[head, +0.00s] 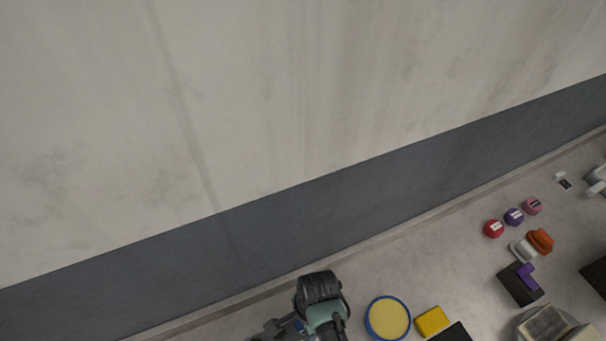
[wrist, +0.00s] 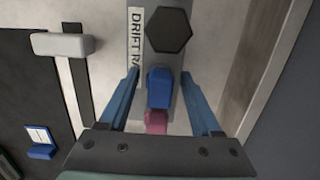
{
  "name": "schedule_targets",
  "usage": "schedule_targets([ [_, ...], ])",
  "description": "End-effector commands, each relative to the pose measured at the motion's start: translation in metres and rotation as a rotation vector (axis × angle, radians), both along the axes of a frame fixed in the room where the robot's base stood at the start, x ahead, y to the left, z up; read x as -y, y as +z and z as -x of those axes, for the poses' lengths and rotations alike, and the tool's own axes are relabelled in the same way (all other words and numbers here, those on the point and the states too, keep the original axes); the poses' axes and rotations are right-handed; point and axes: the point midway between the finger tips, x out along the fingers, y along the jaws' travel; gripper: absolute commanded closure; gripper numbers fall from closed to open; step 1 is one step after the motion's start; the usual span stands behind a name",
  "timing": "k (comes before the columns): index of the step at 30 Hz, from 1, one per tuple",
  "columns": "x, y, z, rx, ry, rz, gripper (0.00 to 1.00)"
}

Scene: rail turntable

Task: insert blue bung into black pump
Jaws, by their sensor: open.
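A blue bung (wrist: 159,90) stands on a grey strip (wrist: 148,60) in the wrist view, below a black hexagonal piece (wrist: 168,30) and above a pink piece (wrist: 156,121). The strip carries a partly hidden label reading "DRIFT RA". My gripper (wrist: 160,76) is open, with one blue finger on each side of the bung. Gaps show between the fingers and the bung. In the head view my arm hides the bung. I cannot pick out the black pump with certainty in either view.
In the wrist view, a pale block (wrist: 62,45) on a dark bar and a dark panel (wrist: 20,100) lie left; a wall edge runs along the right. In the head view, a yellow disc with blue rim (head: 388,318), a yellow block (head: 432,321) and several coloured pieces lie right.

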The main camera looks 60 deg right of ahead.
Motion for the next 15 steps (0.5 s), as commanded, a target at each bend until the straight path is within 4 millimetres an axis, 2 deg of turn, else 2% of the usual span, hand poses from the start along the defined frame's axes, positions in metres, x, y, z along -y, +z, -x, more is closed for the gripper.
schedule_targets([
  [5,0.0001,0.0001,-0.0001,0.0,0.0,0.0,0.35],
  [15,0.0,0.0002,0.0,0.0,0.0,0.0,0.94],
])
